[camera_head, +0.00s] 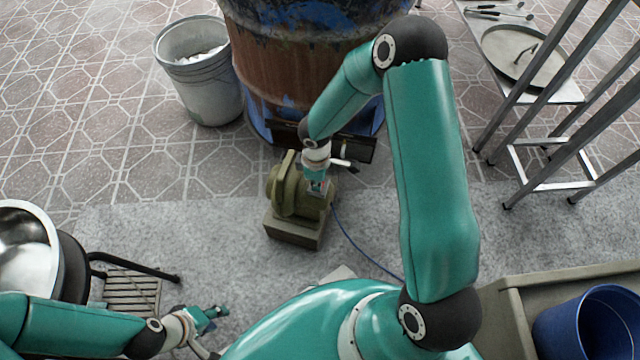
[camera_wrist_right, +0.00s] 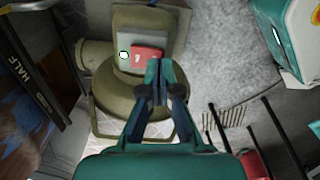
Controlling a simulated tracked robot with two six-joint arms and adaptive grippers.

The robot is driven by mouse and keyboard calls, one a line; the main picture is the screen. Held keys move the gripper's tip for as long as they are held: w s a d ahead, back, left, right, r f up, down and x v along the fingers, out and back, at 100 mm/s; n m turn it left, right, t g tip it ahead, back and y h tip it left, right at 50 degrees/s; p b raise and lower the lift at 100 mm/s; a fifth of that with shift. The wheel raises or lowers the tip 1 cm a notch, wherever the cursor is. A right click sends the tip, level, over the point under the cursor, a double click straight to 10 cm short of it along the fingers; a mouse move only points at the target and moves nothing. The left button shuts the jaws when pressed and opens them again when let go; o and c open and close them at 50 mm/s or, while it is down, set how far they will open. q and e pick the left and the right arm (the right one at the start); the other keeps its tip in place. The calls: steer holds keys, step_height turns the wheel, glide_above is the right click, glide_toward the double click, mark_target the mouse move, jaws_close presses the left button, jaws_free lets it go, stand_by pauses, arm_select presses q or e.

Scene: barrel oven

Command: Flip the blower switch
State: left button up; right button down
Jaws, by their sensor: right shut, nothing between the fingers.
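The olive blower (camera_head: 284,193) stands on its block-shaped base on the grey floor, in front of the barrel. In the right wrist view the blower (camera_wrist_right: 125,90) carries a grey plate with a red switch (camera_wrist_right: 147,52) and a small pale round light (camera_wrist_right: 124,55) left of it. My right gripper (camera_wrist_right: 159,64) is shut and empty, its fingertips at the lower right edge of the red switch; I cannot tell whether they touch. In the head view my right gripper (camera_head: 318,187) hides the switch. My left gripper (camera_head: 218,314) is low at the left, away from the blower; its jaw opening is unclear.
The rusty blue barrel (camera_head: 300,60) rises behind the blower, with a metal bucket (camera_head: 200,85) to its left. A metal rack (camera_head: 550,150) stands right. A blue bucket (camera_head: 590,325) and a steel bowl (camera_head: 25,250) are nearer. A blue cable (camera_head: 360,248) crosses the floor.

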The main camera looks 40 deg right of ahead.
steer(key=shift+f+b, duration=0.7)
steer(key=shift+r, duration=0.1)
steer(key=shift+r+p, duration=2.75)
steer(key=shift+r, duration=0.7)
steer(key=shift+a+f, duration=0.1)
